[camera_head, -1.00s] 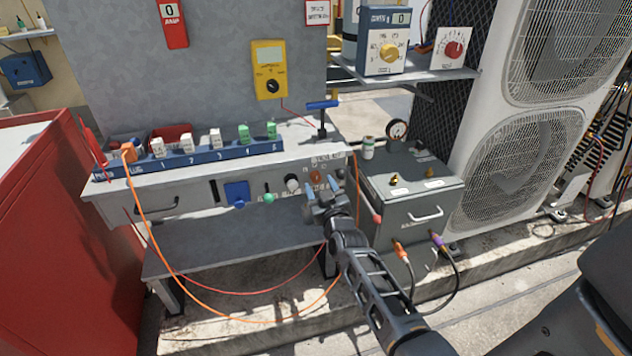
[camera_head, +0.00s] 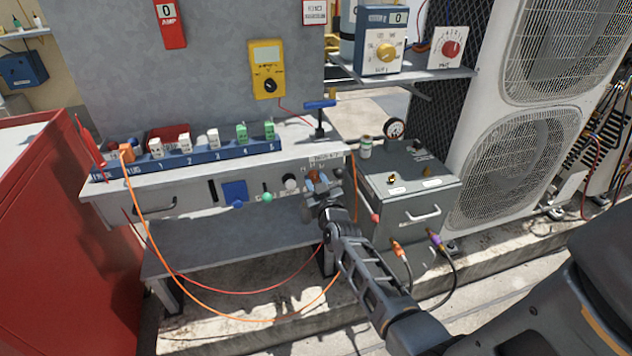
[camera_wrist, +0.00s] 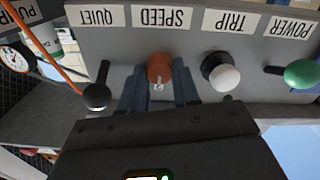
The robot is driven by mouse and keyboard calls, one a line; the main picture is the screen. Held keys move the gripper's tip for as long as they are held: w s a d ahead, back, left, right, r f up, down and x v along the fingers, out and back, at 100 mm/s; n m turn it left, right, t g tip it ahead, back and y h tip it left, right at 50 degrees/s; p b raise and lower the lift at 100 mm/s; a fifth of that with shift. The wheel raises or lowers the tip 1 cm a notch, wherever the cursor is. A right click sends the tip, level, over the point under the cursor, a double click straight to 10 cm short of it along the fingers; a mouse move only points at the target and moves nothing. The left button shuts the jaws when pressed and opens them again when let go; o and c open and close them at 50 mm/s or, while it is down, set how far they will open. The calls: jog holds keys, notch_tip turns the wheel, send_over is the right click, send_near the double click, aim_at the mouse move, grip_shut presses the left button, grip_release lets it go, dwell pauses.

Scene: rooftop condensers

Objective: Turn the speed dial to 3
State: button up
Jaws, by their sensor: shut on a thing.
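The speed dial is an orange-brown knob (camera_wrist: 159,66) under the SPEED label (camera_wrist: 165,17) in the wrist view, which shows the panel upside down. My gripper (camera_wrist: 160,88) has its two fingers on either side of the knob, closed on it. A small pale mark shows on the knob between the fingers; I cannot tell the setting it points to. In the head view, my gripper (camera_head: 322,188) is at the bench's front panel, and the orange dial (camera_head: 313,176) shows just beyond it, partly hidden.
Close by on the panel are a white-capped TRIP knob (camera_wrist: 222,76), a green POWER knob (camera_wrist: 300,73) and a black QUIET lever (camera_wrist: 97,95). A grey box (camera_head: 411,190) with cables stands right of the bench. An orange cable (camera_head: 150,235) hangs in front.

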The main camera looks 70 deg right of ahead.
jog(key=shift+c, duration=1.3)
jog(key=shift+m, duration=0.3)
jog(key=m+b, duration=0.1)
jog(key=m, duration=0.2)
jog(key=shift+m+b, duration=0.6)
jog(key=shift+m, duration=2.1)
jog(key=o, duration=1.1)
jog(key=shift+c, duration=0.2)
jog(key=shift+s, duration=0.1)
